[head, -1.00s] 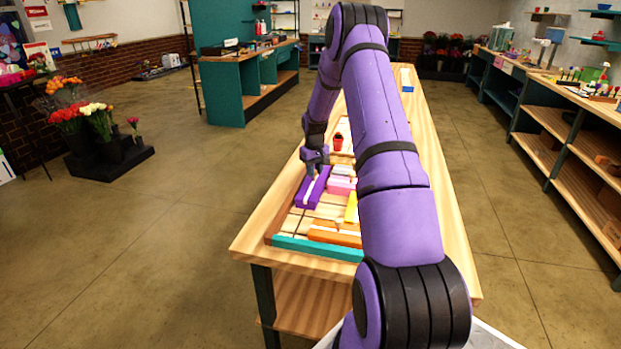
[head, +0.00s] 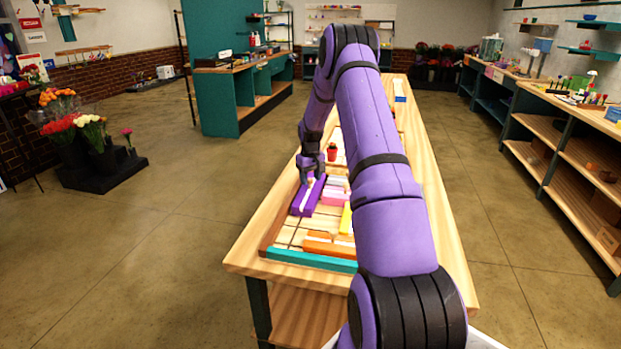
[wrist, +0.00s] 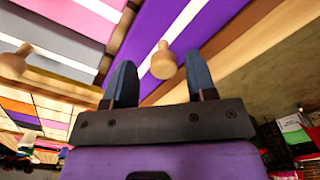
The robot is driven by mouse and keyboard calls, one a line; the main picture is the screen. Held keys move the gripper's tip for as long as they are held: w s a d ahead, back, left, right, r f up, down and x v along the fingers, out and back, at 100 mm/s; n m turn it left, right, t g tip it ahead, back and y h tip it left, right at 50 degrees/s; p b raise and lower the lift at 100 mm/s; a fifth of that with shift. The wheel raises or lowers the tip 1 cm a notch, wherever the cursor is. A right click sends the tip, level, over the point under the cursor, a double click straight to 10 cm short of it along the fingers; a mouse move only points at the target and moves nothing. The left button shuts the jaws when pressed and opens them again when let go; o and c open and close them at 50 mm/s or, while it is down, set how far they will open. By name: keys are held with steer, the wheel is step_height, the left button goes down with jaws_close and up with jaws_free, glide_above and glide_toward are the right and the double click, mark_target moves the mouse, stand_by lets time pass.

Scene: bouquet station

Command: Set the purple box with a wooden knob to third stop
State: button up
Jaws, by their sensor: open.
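The purple box (head: 306,200) with a white stripe lies along the left side of a wooden tray (head: 268,238) on the workbench. In the wrist view the purple box (wrist: 205,38) fills the upper middle, and its wooden knob (wrist: 164,62) stands between my two fingers. My gripper (wrist: 162,85) is open, with one finger on each side of the knob and visible gaps to it. In the head view my gripper (head: 310,178) is over the far part of the purple box. Whether the fingers touch the box is unclear.
Pink and white boxes (head: 335,192) lie right of the purple box. Yellow (head: 346,218) and orange (head: 325,245) boxes are nearer. A second wooden knob (wrist: 14,62) shows at left. A small red pot (head: 332,152) stands behind. A teal bar (head: 310,260) edges the near side.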

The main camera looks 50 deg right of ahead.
step_height(320, 180, up, 11)
stand_by(0.5)
steer(key=shift+f, duration=0.1)
stand_by(0.3)
steer(key=s+a+r+n+t+h, duration=0.1)
steer(key=s+a+r, duration=0.4)
steer(key=a+r, duration=0.65)
steer(key=s+a+r+n+t, duration=0.1)
steer(key=s+a+r, duration=0.4)
steer(key=a+r, duration=0.7)
steer(key=s+a+r+t, duration=0.2)
steer(key=s+a+r, duration=0.2)
steer(key=s+a, duration=0.7)
steer(key=s+a+f, duration=0.1)
steer(key=s+a, duration=0.2)
steer(key=s, duration=0.4)
steer(key=s+a+f+n+t+y, duration=0.1)
steer(key=s+a+f, duration=0.1)
steer(key=s, duration=0.6)
steer(key=shift+a, duration=0.85)
